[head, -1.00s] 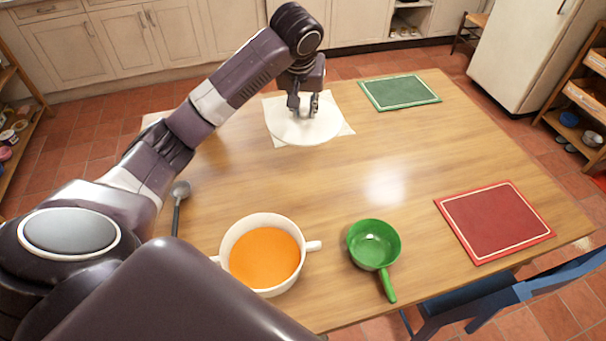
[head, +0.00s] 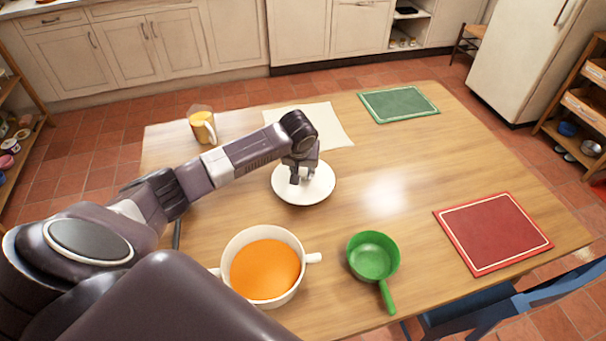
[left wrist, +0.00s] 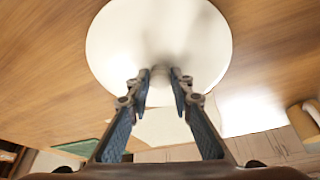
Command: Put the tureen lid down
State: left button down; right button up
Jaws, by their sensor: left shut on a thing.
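The white round tureen lid (head: 305,197) is over the middle of the table, between the pale sheet and the tureen. It fills the upper middle of the left wrist view (left wrist: 150,30). My left gripper (head: 302,178) is above it, shut on its knob; the fingers also show in the left wrist view (left wrist: 163,85). I cannot tell how far the lid is above the wood. The white two-handled tureen (head: 313,258) stands uncovered nearer me, with orange soup (head: 265,268) in it. My right gripper is not in view.
A pale square sheet (head: 335,125) lies bare behind the lid. A yellow mug (head: 203,127) stands at the back left. A green pan (head: 372,257) is right of the tureen. A green mat (head: 400,103) and a red mat (head: 492,232) lie empty. The table's centre right is clear.

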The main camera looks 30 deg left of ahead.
pick_arm(q)
jog(key=shift+f, duration=0.65)
jog(key=shift+f, duration=0.15)
jog(key=c, duration=1.7)
grip_release()
jog(key=v, duration=1.2)
jog(key=shift+r, duration=0.2)
jog(key=shift+d+f, duration=0.1)
